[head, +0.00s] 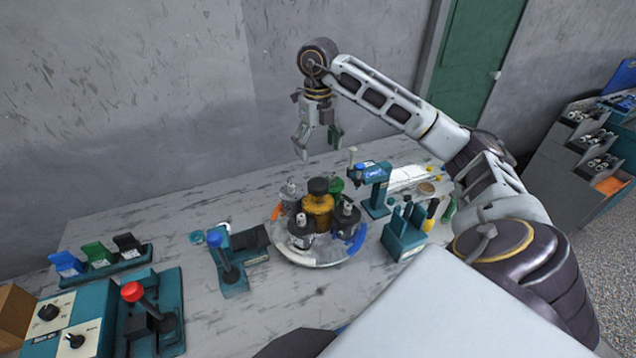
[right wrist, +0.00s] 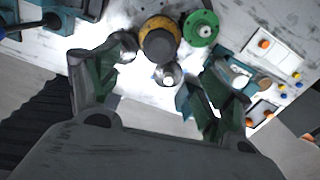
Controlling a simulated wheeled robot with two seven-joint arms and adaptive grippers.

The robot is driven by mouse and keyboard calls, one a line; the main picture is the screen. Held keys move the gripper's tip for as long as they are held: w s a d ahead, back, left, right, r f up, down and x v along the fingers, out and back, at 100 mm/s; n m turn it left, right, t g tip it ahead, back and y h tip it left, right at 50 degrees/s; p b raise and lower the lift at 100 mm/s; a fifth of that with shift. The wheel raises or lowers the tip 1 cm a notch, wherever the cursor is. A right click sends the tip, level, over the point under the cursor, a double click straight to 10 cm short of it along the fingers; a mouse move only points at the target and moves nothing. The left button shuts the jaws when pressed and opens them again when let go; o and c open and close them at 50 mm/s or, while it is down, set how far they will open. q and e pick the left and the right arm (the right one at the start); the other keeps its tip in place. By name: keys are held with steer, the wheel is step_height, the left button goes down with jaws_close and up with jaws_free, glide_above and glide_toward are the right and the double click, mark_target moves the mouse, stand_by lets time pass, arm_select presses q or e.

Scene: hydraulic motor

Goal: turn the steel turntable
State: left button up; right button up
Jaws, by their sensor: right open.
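The steel turntable (head: 325,260) is a round plate on the middle of the bench in the head view, with its rim partly covered by what stands on it. It bears an amber bottle with a dark cap (head: 318,208) in its middle, with several grey metal motor parts (head: 302,232) around it. My right gripper (head: 318,150) hangs above the far side of the turntable, pointing down, open and empty, apart from everything. In the right wrist view its two fingers (right wrist: 150,95) are spread, with a metal part (right wrist: 168,75) between and beyond them. My left gripper is not in view.
A teal tool stand (head: 373,190) and a teal holder (head: 404,235) stand right of the turntable. A blue-topped teal device (head: 228,265) stands on its left. A control box with a red knob (head: 132,291) is at front left. The bench's back left is clear.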

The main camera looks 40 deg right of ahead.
mark_target(319, 182)
steer(key=shift+f, duration=6.35)
steer(key=shift+c, duration=0.3)
steer(key=c, duration=1.4)
steer(key=shift+o, duration=0.2)
steer(key=shift+d, duration=0.1)
